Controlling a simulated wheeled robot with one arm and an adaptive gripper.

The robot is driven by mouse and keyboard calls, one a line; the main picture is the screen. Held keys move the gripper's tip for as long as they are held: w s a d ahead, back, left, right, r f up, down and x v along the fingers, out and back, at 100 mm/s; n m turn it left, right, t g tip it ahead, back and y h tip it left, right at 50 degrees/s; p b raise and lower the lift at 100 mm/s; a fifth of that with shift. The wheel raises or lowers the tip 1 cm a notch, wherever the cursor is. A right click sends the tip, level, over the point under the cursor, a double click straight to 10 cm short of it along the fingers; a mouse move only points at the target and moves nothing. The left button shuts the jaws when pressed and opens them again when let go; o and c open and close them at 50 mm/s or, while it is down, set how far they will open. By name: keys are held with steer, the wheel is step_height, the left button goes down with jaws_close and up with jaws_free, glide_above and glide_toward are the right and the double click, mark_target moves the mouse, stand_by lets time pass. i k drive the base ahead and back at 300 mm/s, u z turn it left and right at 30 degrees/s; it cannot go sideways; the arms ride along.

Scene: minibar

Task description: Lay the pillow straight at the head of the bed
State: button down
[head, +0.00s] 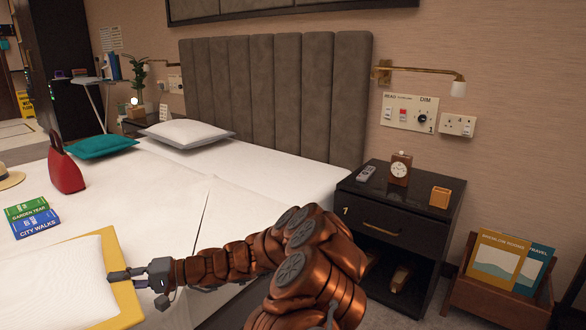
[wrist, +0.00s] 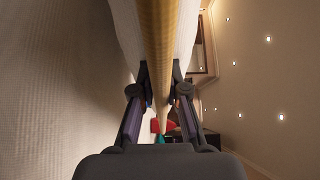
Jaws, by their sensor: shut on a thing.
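A white pillow (head: 50,285) with a mustard-yellow border shows at the lower left of the head view, partly cut off by the frame. It appears over the near part of the bed (head: 235,205). My gripper (head: 135,276) is shut on its yellow right edge. In the wrist view the yellow edge (wrist: 160,45) runs between the two fingers (wrist: 160,85), with white fabric on both sides. I cannot tell whether the pillow touches the bed. Another white pillow (head: 187,132) with a grey edge lies at the grey padded headboard (head: 270,90), on its left side.
A teal cushion (head: 104,146), a red bag (head: 66,172), two books (head: 32,218) and a hat (head: 8,177) lie on the bed's left part. The right bed area before the headboard is clear. A black nightstand (head: 400,210) and a book crate (head: 500,295) stand right.

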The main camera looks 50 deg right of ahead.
mark_target(273, 171)
steer(key=z, duration=2.55)
steer(key=k, duration=0.9)
steer(key=u, duration=1.2)
steer(key=i, duration=1.65)
steer(key=u, duration=0.05)
